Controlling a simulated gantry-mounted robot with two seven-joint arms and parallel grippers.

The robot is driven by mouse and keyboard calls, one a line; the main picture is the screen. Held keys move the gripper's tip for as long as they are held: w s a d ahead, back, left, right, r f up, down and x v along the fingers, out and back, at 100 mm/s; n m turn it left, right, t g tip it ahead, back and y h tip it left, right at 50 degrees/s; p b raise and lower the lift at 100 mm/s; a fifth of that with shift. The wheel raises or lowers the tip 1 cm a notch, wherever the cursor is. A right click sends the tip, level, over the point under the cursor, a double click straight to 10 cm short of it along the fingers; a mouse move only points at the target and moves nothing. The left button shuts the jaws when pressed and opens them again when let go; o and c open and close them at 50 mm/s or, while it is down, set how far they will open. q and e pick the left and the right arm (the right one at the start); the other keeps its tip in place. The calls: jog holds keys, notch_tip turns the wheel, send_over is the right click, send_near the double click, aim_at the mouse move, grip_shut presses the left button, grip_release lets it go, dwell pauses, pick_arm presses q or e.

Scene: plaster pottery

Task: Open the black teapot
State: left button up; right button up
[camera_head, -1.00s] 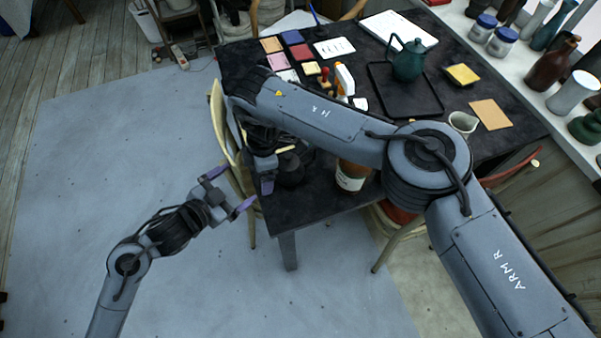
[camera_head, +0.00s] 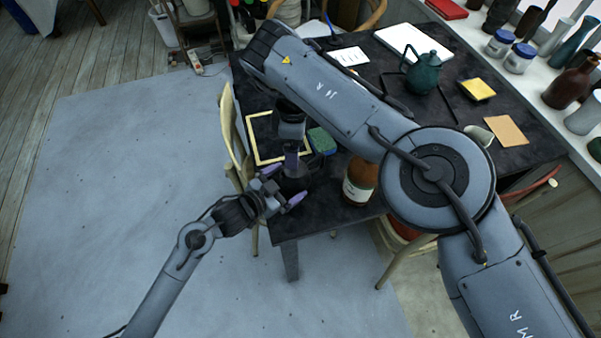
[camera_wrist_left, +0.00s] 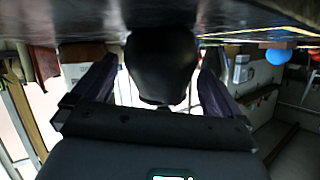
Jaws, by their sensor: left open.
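The black teapot (camera_head: 293,183) sits near the left front edge of the dark table, largely hidden by my grippers. My left gripper (camera_head: 290,181) is open at the table's edge, its purple fingers pointing at the pot. In the left wrist view a dark rounded body (camera_wrist_left: 160,62), the teapot, shows between the two open fingers; I cannot tell whether they touch it. My right gripper (camera_head: 291,152) points down directly above the teapot, at its lid. Its purple fingers look close together, but the arm and the angle hide whether they are shut on the lid knob.
A brown bottle (camera_head: 360,181) stands right of the teapot, with a green sponge (camera_head: 322,141) behind. A yellow-edged frame (camera_head: 262,153) lies at left. A dark green teapot (camera_head: 424,74) stands farther back. A chair (camera_head: 232,135) is by the left edge.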

pick_arm(q)
jog(key=shift+x, duration=1.25)
jog(key=shift+a, duration=0.1)
